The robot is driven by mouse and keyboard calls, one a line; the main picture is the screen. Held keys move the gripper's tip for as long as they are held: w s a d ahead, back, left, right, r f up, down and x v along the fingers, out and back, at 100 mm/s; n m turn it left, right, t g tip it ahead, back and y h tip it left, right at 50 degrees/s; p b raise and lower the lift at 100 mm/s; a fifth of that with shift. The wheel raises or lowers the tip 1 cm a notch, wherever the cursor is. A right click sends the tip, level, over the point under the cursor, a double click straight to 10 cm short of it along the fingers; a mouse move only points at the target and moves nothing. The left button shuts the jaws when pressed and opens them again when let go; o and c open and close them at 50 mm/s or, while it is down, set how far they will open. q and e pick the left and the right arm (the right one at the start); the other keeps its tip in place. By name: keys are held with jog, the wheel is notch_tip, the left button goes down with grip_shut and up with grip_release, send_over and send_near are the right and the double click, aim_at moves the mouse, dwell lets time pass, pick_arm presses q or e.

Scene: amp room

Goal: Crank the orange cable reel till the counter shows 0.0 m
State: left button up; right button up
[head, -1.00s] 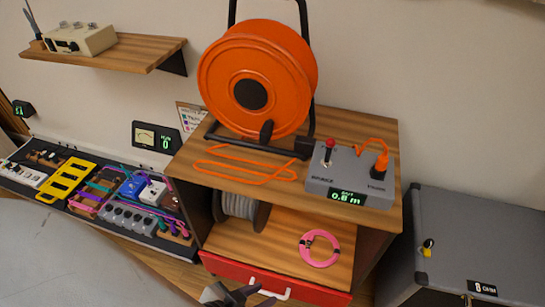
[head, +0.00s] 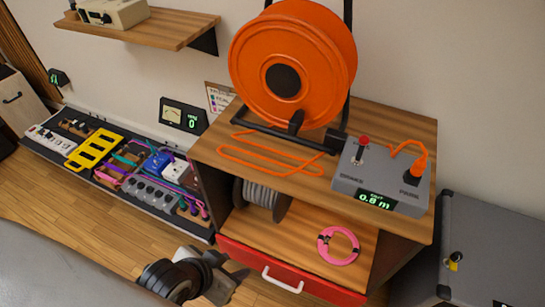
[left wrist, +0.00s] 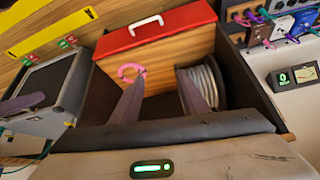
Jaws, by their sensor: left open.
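The orange cable reel (head: 318,48) stands in a black frame on the wooden cabinet top (head: 395,122). Its dark crank knob (head: 296,122) is at the bottom of the disc. Orange cable (head: 270,158) lies in loops in front of it. The grey counter box (head: 345,182) beside it reads 0.8 m on its green display (head: 376,200). My left gripper (head: 240,282) is open and empty, low in front of the red drawer, well below the reel. Its two fingers (left wrist: 162,95) also show in the left wrist view, apart. My right gripper is not in view.
A pink cable coil (head: 338,246) and a grey cable spool (head: 262,198) are on the cabinet's lower shelf. The red drawer (head: 240,258) has a white handle. A pedalboard (head: 110,172) lies left; a grey case (head: 490,240) stands right. A wooden wall shelf (head: 150,28) is upper left.

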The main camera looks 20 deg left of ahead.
aim_at(292, 130)
pick_arm(q)
jog(key=w+a+r+m+t+y, duration=0.5)
jog(key=w+a+r+m, duration=0.2)
jog(key=w+r+m, duration=0.5)
jog(key=w+d+r+m+t+h, duration=0.2)
jog(key=w+d+r+m+t, duration=0.25)
jog(key=m, duration=0.65)
jog(key=w+d+r+m+t+h, duration=0.25)
jog(key=d+m, duration=0.35)
jog(key=m, duration=0.6)
jog(key=shift+w+d, duration=0.1)
jog(key=shift+w, duration=5.9)
grip_shut()
jog(key=shift+f, duration=0.1)
